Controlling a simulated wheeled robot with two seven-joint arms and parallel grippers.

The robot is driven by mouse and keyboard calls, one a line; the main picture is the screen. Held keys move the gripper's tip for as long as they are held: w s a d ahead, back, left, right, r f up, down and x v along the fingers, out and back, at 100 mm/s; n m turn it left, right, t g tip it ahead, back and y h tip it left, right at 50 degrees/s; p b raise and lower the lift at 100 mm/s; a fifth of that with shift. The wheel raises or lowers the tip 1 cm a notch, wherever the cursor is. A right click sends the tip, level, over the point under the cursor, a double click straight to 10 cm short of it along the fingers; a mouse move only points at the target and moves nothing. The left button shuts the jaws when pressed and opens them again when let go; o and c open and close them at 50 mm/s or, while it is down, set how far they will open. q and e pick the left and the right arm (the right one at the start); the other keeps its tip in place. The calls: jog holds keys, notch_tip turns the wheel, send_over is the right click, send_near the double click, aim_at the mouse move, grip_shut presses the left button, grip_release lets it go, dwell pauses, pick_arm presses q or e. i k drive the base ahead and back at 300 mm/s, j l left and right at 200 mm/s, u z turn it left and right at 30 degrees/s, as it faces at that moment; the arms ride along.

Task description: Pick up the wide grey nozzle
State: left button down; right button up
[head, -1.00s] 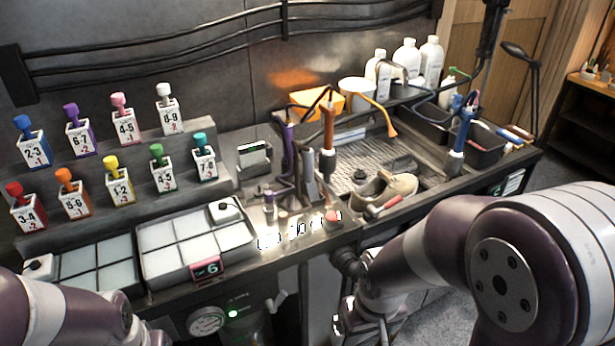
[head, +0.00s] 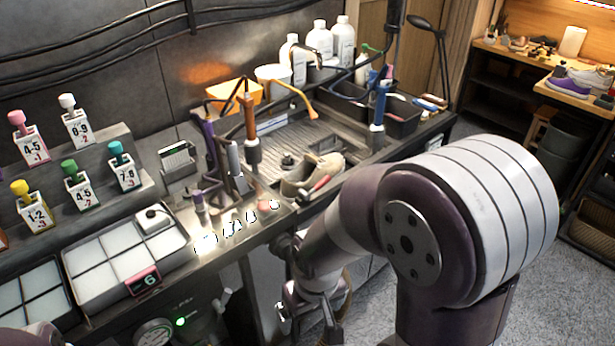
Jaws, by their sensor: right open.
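I cannot pick out the wide grey nozzle with certainty. A grey upright piece (head: 236,160) stands on the counter beside a purple-handled tool (head: 209,140). Several small, bright, hard-to-read pieces (head: 235,226) line the counter's front edge near a pinkish-red knob (head: 268,206). My right gripper (head: 312,312) hangs low in front of the counter, below its edge, open and apart from these things. Its fingers are small and partly blurred into the arm. My left gripper is out of view; only a bit of my left arm shows at the bottom left.
A beige shoe (head: 325,168) sits by the grated sink (head: 285,135). Left of it are a white-celled tray (head: 100,275) and numbered bottles (head: 122,172). White bottles (head: 318,45) stand at the back. Upright orange (head: 251,125) and blue (head: 379,108) tools stand around the sink.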

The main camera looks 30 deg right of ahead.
aim_at(236, 179)
jog(key=i+l+u, duration=0.2)
jog(key=u, duration=0.15)
jog(key=i+l+u, duration=0.15)
jog(key=u, duration=0.25)
jog(key=i+l+u, duration=0.1)
jog(key=l+u, duration=0.25)
